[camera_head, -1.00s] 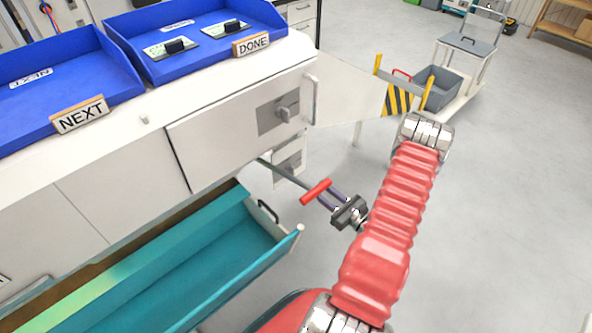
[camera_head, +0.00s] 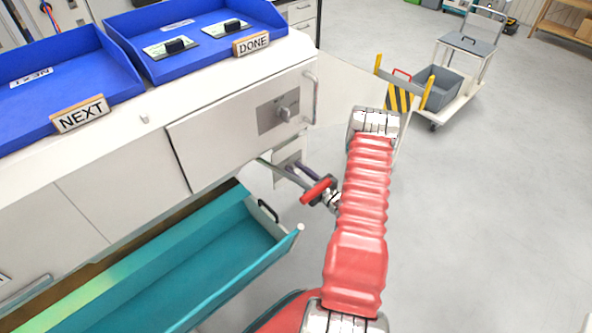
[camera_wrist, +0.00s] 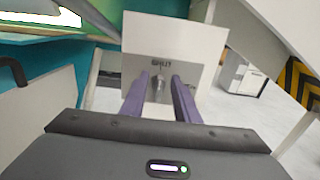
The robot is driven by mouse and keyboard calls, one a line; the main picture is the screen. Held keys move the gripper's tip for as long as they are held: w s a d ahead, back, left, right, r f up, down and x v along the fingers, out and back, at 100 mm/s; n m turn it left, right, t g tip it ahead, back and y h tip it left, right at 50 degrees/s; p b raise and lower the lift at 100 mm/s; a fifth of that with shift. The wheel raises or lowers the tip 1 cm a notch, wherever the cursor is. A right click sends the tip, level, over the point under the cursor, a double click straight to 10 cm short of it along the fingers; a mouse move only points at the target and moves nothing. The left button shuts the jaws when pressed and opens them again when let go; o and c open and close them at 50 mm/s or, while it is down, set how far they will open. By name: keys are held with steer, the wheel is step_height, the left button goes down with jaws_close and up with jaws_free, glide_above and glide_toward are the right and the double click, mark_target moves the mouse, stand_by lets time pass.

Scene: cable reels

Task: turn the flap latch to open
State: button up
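A pale flap panel (camera_wrist: 200,45) marked SHUT stands ahead in the wrist view. Its grey latch knob (camera_wrist: 158,88) shows between the purple fingers of my gripper (camera_wrist: 160,78). The fingers are apart, one at each side of the knob. I cannot tell whether they touch it or how far the tips reach past it. In the head view the panel (camera_head: 288,153) is below the bench's right end, and my gripper (camera_head: 293,171) reaches it from the right. The knob is hidden there.
An open teal drawer (camera_head: 215,262) lies to the left. Another grey knob (camera_head: 285,114) is on the white bench front above. A trolley (camera_head: 458,100) stands behind, with clear floor at the right.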

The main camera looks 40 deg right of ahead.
steer(key=shift+w, duration=0.45)
jaws_close()
